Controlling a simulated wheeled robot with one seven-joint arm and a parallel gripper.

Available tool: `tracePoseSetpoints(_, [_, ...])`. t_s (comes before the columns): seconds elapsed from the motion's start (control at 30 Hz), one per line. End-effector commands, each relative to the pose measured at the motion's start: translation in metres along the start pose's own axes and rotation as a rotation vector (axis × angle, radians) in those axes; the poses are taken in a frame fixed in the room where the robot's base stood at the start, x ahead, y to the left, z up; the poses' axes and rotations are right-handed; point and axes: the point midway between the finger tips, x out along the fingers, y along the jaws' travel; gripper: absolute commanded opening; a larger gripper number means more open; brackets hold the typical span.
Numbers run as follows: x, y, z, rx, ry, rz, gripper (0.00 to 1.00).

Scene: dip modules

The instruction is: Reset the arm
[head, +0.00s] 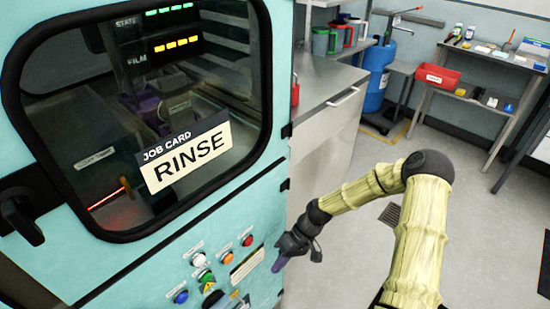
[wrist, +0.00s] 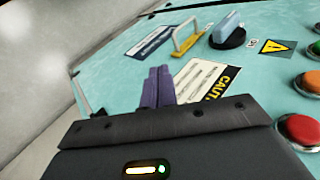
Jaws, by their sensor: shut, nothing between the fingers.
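My gripper (head: 277,264) is at the end of my bent, yellow-sleeved arm, near the right edge of the teal machine's front panel (head: 150,262). In the wrist view its purple fingers (wrist: 158,86) are together with nothing between them. They point over the panel beside the white caution label (wrist: 203,80). I cannot tell how far the fingertips are from the panel. A red button (wrist: 299,130) and an orange button (wrist: 308,83) lie to the right of the gripper in the wrist view. The red button also shows in the head view (head: 248,240).
The machine's window carries a "RINSE" job card (head: 185,160). A steel counter (head: 330,95) stands behind my gripper. Open floor (head: 350,265) lies to the right.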

Motion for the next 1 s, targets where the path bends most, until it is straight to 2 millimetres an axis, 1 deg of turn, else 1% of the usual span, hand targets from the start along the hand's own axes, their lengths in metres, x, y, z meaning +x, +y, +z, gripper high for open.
tracePoseSetpoints(0.17, [-0.004, -0.002, 0.002, 0.004, -0.008, 0.017, 0.00])
tracePoseSetpoints(0.27, [-0.015, -0.005, 0.008, 0.018, -0.023, 0.062, 0.00])
tracePoseSetpoints(0.37, [-0.032, -0.009, 0.018, 0.045, -0.043, 0.134, 0.00])
tracePoseSetpoints(0.67, [-0.099, -0.032, 0.049, 0.160, -0.045, 0.385, 0.00])
tracePoseSetpoints(0.87, [-0.149, -0.055, 0.068, 0.241, 0.014, 0.533, 0.00])
tracePoseSetpoints(1.0, [-0.183, -0.075, 0.081, 0.299, 0.084, 0.621, 0.00])
